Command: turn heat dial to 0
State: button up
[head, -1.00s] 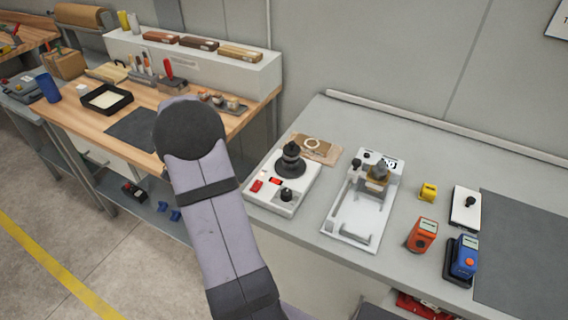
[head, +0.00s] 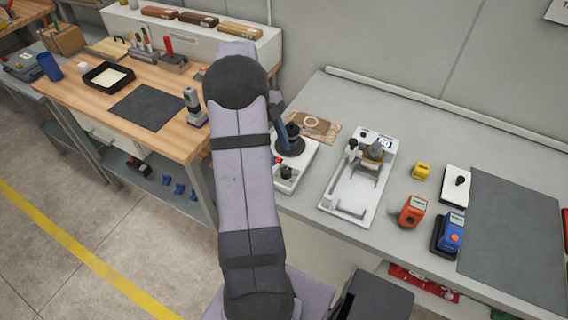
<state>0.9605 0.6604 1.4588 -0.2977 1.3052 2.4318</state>
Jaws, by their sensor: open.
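The heat dial looks to be the small black knob (head: 286,173) on the front of a white unit (head: 298,187) on the grey bench, though its marks are too small to read. The unit has a red switch (head: 278,161) and a black round piece with a post (head: 293,139) at the back. My arm hides the unit's left side. A slim blue-grey part of my gripper (head: 283,148) shows beside my arm, over the unit near the black post. It is open, and the rest of it is hidden behind my arm. I cannot tell whether it touches anything.
Right of the unit stands a white fixture (head: 338,197). A grey mat (head: 515,240) lies clear. A wooden workbench (head: 70,97) is at the left.

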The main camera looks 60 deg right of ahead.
aim_at(286, 170)
jog(key=shift+p+x, duration=1.15)
jog(key=shift+x, duration=2)
jog(key=c, duration=1)
